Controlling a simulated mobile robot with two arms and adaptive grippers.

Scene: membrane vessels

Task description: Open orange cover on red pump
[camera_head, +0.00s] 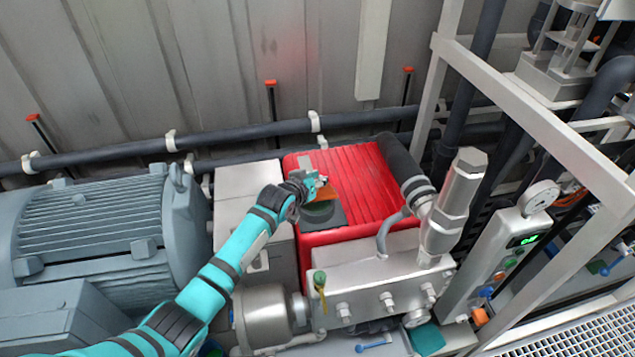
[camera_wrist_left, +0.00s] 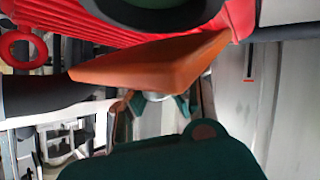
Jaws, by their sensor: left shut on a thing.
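The red pump (camera_head: 362,178) is a ribbed red block in the middle of the head view; its red casing also fills the top of the left wrist view (camera_wrist_left: 240,15). The orange cover (camera_head: 327,195) shows on its left part, beside a dark round area (camera_head: 320,211) on a dark plate. In the left wrist view the orange cover (camera_wrist_left: 150,62) looks tilted away from the red casing. My left gripper (camera_head: 319,184) is shut on the orange cover; its fingers (camera_wrist_left: 158,105) are partly hidden behind it in the wrist view. My right gripper is not in view.
A grey motor (camera_head: 95,230) stands at the left. A metal block with fittings (camera_head: 375,280) is in front of the pump. A dark hose (camera_head: 405,165) and a steel frame (camera_head: 540,110) stand at the right. A dark pipe (camera_head: 250,131) runs along the wall behind.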

